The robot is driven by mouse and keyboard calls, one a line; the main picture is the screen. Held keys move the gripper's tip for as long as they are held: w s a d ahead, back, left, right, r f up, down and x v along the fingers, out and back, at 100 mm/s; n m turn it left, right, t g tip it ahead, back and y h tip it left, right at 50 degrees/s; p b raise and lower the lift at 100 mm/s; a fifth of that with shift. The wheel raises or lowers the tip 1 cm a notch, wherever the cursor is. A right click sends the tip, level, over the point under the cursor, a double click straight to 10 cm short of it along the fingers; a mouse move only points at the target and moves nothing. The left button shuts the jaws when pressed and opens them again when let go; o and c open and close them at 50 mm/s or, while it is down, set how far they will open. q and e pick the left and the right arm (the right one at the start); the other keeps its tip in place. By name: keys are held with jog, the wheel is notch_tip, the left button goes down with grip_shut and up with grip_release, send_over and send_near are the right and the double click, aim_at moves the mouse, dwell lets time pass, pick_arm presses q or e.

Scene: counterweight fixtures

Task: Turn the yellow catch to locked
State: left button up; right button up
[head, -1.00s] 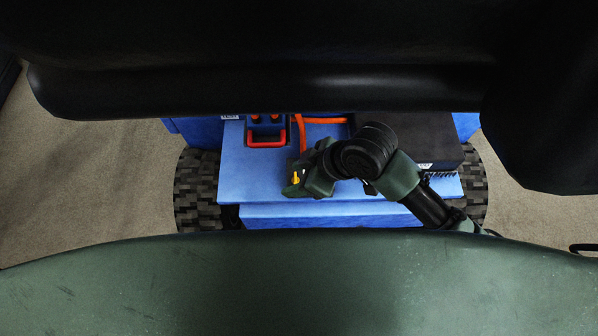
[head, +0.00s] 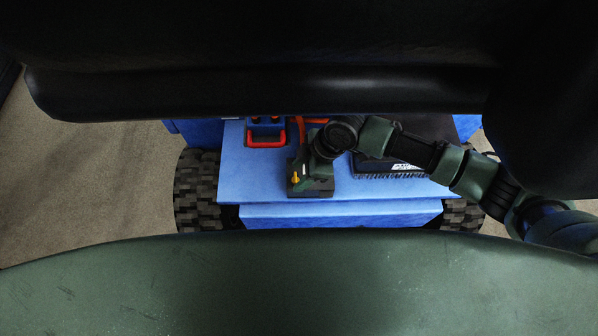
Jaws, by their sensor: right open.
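The yellow catch (head: 296,179) is a small upright yellow piece on a dark block (head: 318,190) near the front of the blue deck. My right gripper (head: 302,172) is close over the block, just beside the catch, with my arm coming in from the right. It is open and holds nothing that I can see. The gripper and wrist hide part of the block behind the catch. I cannot tell whether the gripper touches the catch. My left gripper is out of view.
A red handle (head: 266,142) on a blue fixture stands at the left of the deck (head: 240,180). A black box (head: 425,155) lies at the right. The deck's front left is clear.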

jog(key=shift+a+f, duration=0.2)
jog(key=shift+f, duration=0.25)
